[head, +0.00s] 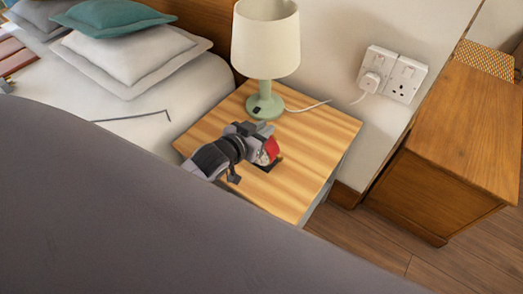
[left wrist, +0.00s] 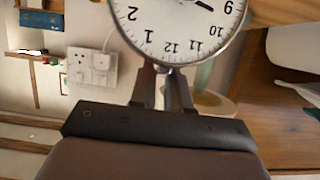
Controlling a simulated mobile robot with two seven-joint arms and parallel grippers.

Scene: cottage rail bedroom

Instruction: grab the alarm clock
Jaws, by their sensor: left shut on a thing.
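The alarm clock is red-cased in the head view (head: 268,151), where it is at the middle of the wooden nightstand (head: 318,138). In the left wrist view its round white face (left wrist: 178,25) with black numerals shows upside down, cut off by the top edge. My left gripper (head: 262,150) is shut on the clock at its rim; the fingers also show in the left wrist view (left wrist: 165,85). The gripper hides part of the clock in the head view. I cannot tell whether the clock touches the nightstand top. My right gripper is not in view.
A green lamp (head: 265,105) with a cream shade stands behind the clock on the nightstand. Its white cord runs toward a wall socket (head: 392,74). A bed with pillows (head: 130,50) is on the left, and a wooden cabinet (head: 455,140) on the right.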

